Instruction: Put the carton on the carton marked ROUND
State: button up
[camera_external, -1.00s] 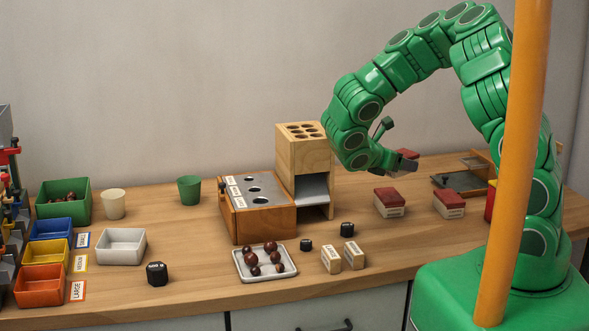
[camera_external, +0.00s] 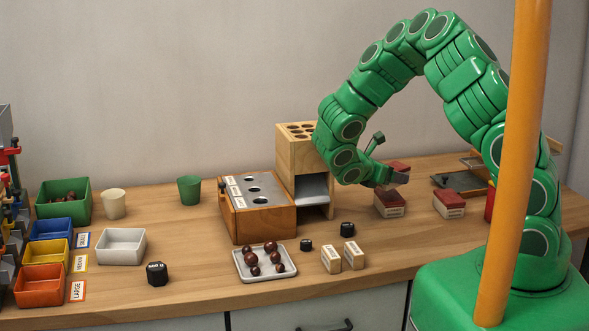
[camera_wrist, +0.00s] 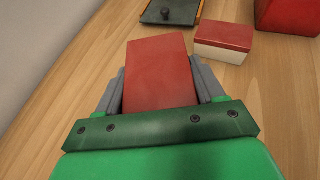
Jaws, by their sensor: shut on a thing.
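My gripper (camera_external: 392,178) is shut on a red carton (camera_external: 398,166) above the bench; in the wrist view, the carton (camera_wrist: 158,72) sits between the grey fingers. Directly below it, a red-topped carton with a pale labelled side (camera_external: 390,206) stands on the bench; the held carton hides it in the wrist view. Whether the two touch, I cannot tell. A second red-topped carton (camera_external: 449,205) stands to the right, also in the wrist view (camera_wrist: 222,40). Label words on these cartons are too small to read.
Two small beige cartons (camera_external: 331,259) stand at the front, near black weights (camera_external: 347,229). A wooden sorter (camera_external: 262,215) is left of the gripper. A dark tray with a knob (camera_external: 459,182) and a red container (camera_wrist: 285,14) lie to the right.

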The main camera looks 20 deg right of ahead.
jog(key=shift+f, duration=1.45)
jog(key=shift+f, duration=0.1)
jog(key=o, duration=1.1)
jog(key=shift+v, duration=3.8)
